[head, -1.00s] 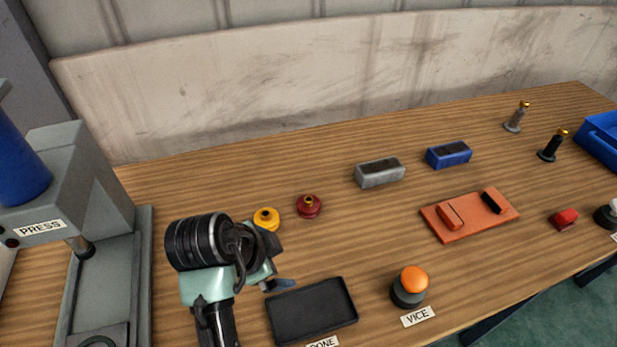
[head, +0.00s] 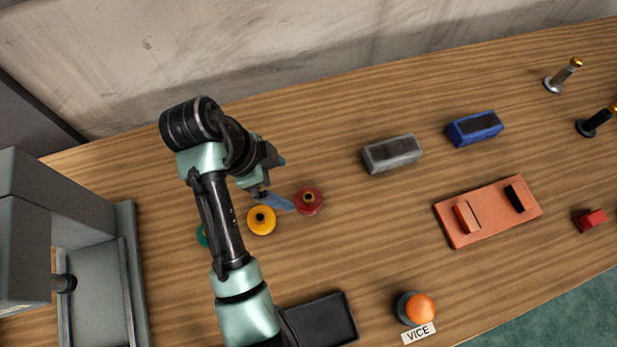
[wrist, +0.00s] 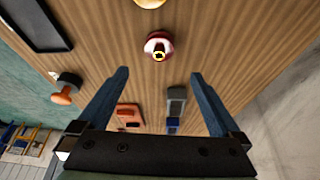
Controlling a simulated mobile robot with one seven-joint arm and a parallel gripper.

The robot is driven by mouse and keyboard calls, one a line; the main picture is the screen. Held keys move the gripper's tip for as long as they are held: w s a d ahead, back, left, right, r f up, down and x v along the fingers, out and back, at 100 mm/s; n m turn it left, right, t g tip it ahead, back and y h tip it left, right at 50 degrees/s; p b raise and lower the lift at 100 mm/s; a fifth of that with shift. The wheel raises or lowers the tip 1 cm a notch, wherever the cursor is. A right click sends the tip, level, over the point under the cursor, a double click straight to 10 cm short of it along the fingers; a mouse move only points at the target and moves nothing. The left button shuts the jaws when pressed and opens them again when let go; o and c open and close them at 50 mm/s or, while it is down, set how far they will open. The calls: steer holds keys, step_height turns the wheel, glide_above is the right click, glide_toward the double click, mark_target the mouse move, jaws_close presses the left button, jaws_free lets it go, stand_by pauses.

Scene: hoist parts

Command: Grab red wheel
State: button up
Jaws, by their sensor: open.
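The red wheel (head: 309,201) lies on the wooden table, with a brass-coloured hub in its middle. It also shows in the wrist view (wrist: 158,46), centred ahead between the two fingers and apart from them. My gripper (head: 285,182) is open and empty, just left of the red wheel in the head view. In the wrist view its two blue fingers (wrist: 160,78) are spread wide. A yellow wheel (head: 261,220) lies just left of and below the red one.
A teal part (head: 203,236) is partly hidden behind my arm. A grey block (head: 391,154) and a blue block (head: 475,128) stand to the right. An orange vice plate (head: 488,212), an orange button (head: 420,309) and a black tray (head: 322,322) lie nearer. A grey press (head: 95,290) stands at left.

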mark_target(306, 197)
steer(key=b+x, duration=0.6)
steer(key=x, duration=0.1)
steer(key=shift+s+f+b, duration=0.2)
steer(key=shift+b, duration=0.2)
steer(key=shift+x, duration=2.6)
steer(key=shift+w, duration=0.2)
steer(key=shift+c, duration=0.3)
steer(key=shift+r, duration=0.1)
jaws_close()
